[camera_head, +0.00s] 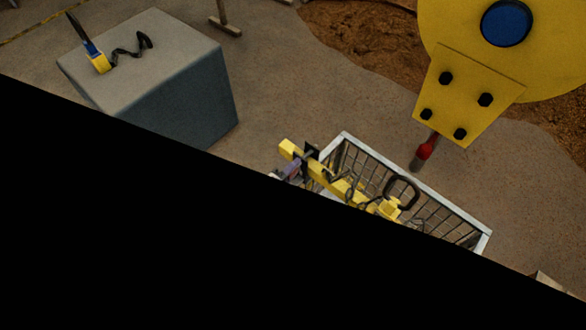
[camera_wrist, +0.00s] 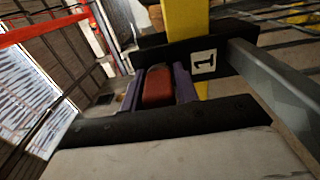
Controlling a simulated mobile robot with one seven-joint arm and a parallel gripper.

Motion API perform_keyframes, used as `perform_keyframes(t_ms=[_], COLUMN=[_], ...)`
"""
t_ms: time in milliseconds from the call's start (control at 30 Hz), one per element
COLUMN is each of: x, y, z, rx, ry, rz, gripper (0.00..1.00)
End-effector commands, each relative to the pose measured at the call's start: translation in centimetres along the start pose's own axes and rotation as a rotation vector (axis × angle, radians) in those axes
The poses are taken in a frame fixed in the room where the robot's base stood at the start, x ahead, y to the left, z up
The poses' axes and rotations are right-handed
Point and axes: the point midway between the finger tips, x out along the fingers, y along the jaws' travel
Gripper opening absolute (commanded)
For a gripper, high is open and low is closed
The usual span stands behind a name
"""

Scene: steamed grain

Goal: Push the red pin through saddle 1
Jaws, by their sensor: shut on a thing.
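In the wrist view my gripper (camera_wrist: 160,76) has its two purple fingers closed on the sides of a red piece, which I take to be the red pin (camera_wrist: 158,88). Saddle 1 (camera_wrist: 235,48) is a black bracket just beyond the fingers, with a white label marked 1. It sits across a yellow bar (camera_wrist: 185,16). The pin's far end is hidden, so I cannot tell how far it is inside the saddle. In the head view the purple fingers (camera_head: 291,169) show small beside the black bracket near the upper-left end of the yellow bar.
A white-rimmed wire basket (camera_head: 455,210) surrounds the yellow bar. A grey block (camera_head: 180,85) at the upper left bears a blue and yellow item with a black strap. A large yellow bolted part (camera_head: 465,95) with a red piece below is upper right. Black covers the head view's lower part.

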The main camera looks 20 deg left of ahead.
Motion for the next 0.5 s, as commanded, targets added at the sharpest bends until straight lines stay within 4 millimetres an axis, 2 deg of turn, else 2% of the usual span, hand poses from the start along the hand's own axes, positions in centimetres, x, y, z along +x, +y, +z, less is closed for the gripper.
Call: perform_keyframes(t_ms=[33, 167, 200, 367, 500], x=[0.72, 0.73, 0.73, 0.74, 0.77], y=[0.35, 0.38, 0.38, 0.47, 0.65], z=[0.39, 0.42, 0.43, 0.44, 0.41], rx=[0.008, 0.009, 0.009, 0.009, 0.01], ry=[-0.018, -0.019, -0.019, -0.02, -0.022], rz=[0.004, 0.004, 0.004, 0.006, 0.01], gripper=[0.02, 0.02, 0.35, 0.56, 0.56])
